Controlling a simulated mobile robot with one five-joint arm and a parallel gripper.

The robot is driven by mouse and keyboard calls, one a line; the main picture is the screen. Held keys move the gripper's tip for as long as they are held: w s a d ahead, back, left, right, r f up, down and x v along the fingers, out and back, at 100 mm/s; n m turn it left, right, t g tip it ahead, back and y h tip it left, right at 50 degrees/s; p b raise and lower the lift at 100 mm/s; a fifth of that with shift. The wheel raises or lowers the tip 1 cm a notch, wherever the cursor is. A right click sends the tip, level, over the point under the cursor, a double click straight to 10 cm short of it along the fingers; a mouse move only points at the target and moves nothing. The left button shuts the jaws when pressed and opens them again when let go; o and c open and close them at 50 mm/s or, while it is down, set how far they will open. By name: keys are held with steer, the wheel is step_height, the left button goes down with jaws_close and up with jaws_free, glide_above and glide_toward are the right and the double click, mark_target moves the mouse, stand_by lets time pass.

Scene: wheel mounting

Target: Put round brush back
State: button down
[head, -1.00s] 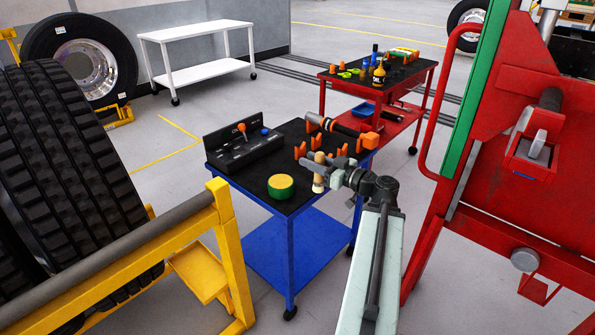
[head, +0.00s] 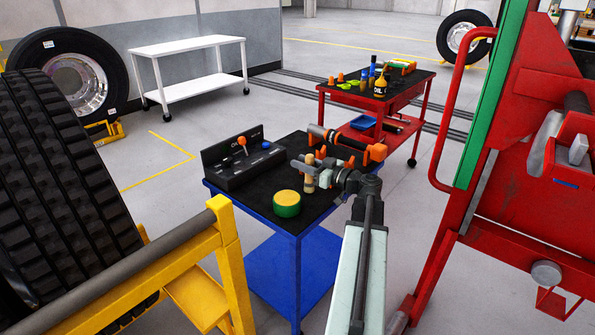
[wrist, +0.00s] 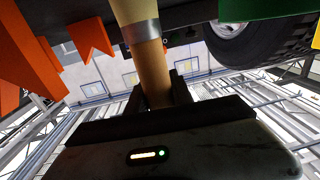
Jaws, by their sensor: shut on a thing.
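My gripper (head: 319,182) is shut on the round brush (head: 310,178), which has a wooden handle and pale bristles. It holds the brush roughly upright, bristles down, over the right part of the blue table's black top (head: 236,200). In the wrist view the brush handle (wrist: 153,75) with its metal collar sits between the dark fingers (wrist: 160,92). Orange holders (wrist: 95,42) stand to the left of the brush there, apart from it. In the head view my gripper partly covers the orange holders, and I cannot tell whether the bristles touch the tabletop.
A green and yellow tin (head: 287,204) stands near the table's front edge. A black organiser (head: 240,165) is at the back left, and an orange-ended tool (head: 345,143) lies along the back. A yellow frame (head: 228,265) and a red machine (head: 500,180) flank the table.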

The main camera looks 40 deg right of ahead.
steer(key=shift+w+a+f, duration=0.3)
steer(key=shift+f, duration=0.1)
steer(key=c, duration=1.1)
jaws_free()
steer(key=shift+r, duration=0.15)
steer(key=s, duration=0.4)
steer(key=s+d, duration=0.1)
steer(key=s, duration=0.3)
steer(key=s+d, duration=0.1)
steer(key=s, duration=0.3)
steer(key=shift+w, duration=0.1)
